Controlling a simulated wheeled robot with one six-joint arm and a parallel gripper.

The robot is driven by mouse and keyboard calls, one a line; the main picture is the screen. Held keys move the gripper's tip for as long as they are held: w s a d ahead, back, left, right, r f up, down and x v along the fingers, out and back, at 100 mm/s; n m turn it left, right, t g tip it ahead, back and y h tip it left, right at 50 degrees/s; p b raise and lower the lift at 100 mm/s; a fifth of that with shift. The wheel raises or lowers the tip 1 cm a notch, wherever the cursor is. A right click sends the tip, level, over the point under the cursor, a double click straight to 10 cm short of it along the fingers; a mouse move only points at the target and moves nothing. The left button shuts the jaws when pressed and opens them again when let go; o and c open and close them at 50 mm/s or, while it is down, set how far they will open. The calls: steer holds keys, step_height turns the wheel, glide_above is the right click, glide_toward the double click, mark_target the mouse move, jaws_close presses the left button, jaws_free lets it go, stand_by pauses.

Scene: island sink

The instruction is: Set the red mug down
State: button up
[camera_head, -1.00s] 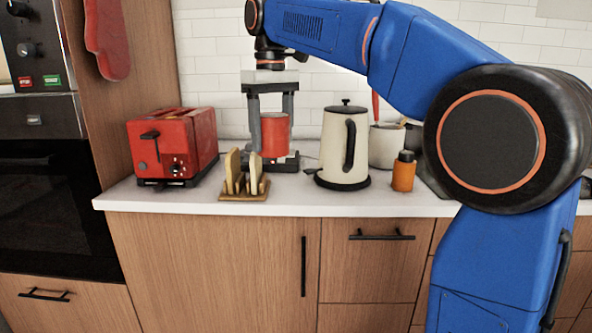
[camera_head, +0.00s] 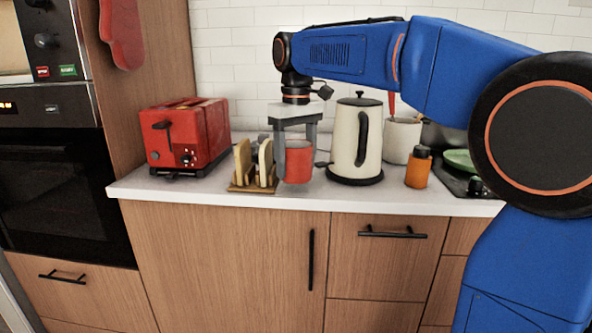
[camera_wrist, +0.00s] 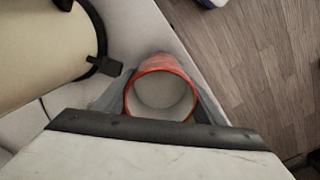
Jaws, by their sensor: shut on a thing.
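The red mug (camera_head: 298,163) is upright, low over the white counter near its front edge, between the toast rack and the kettle. Its pale inside and red rim (camera_wrist: 160,67) show from above in the wrist view. My gripper (camera_head: 295,155) points straight down and is shut on the mug, one grey finger on each side. I cannot tell whether the mug's bottom touches the counter.
The toast rack (camera_head: 245,187) with bread slices stands close left of the mug. The cream kettle (camera_head: 345,140) stands close right. A red toaster (camera_head: 185,137) is farther left; an orange bottle (camera_head: 418,172) and a white pot (camera_head: 401,141) are farther right. The counter (camera_head: 215,198) is bare along its front.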

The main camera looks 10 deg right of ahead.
steer(key=shift+f, duration=1.1)
steer(key=o, duration=1)
steer(key=shift+f, duration=0.1)
step_height(320, 180, up, 12)
steer(key=shift+s, duration=0.1)
